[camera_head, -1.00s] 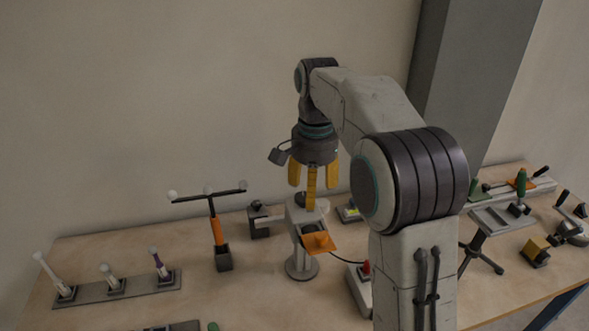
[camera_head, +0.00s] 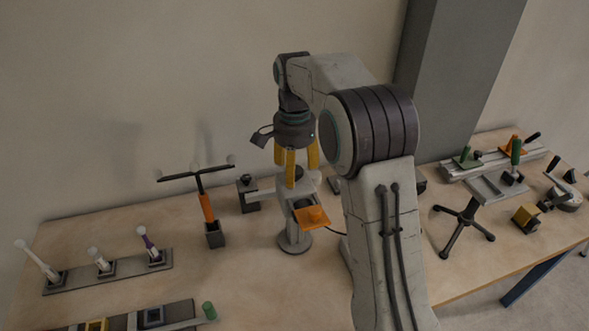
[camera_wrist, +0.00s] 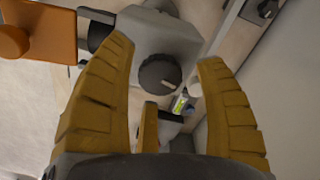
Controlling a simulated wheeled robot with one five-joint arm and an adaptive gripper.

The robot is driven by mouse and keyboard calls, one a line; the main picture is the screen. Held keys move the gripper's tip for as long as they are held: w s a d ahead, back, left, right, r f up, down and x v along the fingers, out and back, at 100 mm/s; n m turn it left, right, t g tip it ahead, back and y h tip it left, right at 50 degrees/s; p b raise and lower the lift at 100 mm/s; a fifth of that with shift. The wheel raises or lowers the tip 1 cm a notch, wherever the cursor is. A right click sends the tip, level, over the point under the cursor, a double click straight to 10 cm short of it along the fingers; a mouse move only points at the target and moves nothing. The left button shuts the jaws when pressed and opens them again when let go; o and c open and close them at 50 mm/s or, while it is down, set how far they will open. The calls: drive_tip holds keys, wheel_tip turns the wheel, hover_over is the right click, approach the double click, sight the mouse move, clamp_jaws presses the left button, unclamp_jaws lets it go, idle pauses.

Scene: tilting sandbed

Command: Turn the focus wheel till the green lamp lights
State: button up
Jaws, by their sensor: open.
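The focus wheel (camera_wrist: 157,74) is a dark round knob with a pale pointer mark, on top of a grey stand (camera_wrist: 166,36). In the head view the stand (camera_head: 294,238) stands upright on the bench with an orange plate on its front; the wheel is largely hidden by a finger. My gripper (camera_head: 296,175) points down over the stand, its yellow fingers spread. In the wrist view my gripper (camera_wrist: 162,68) is open, with fingers around the wheel and visible gaps to it. A small box with a yellow-green patch (camera_wrist: 180,104) shows beside the wheel; I cannot tell whether it is a lit lamp.
The orange plate (camera_head: 312,217) juts toward the front right. A post with a dark crossbar and white balls (camera_head: 207,207) stands to the left. A grey rack of pegs (camera_head: 108,272) lies farther left. A black tripod (camera_head: 464,222) stands right of my arm. Bench in front is partly clear.

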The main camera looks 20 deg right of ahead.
drive_tip(key=shift+f, duration=0.2)
drive_tip(key=c, duration=1.2)
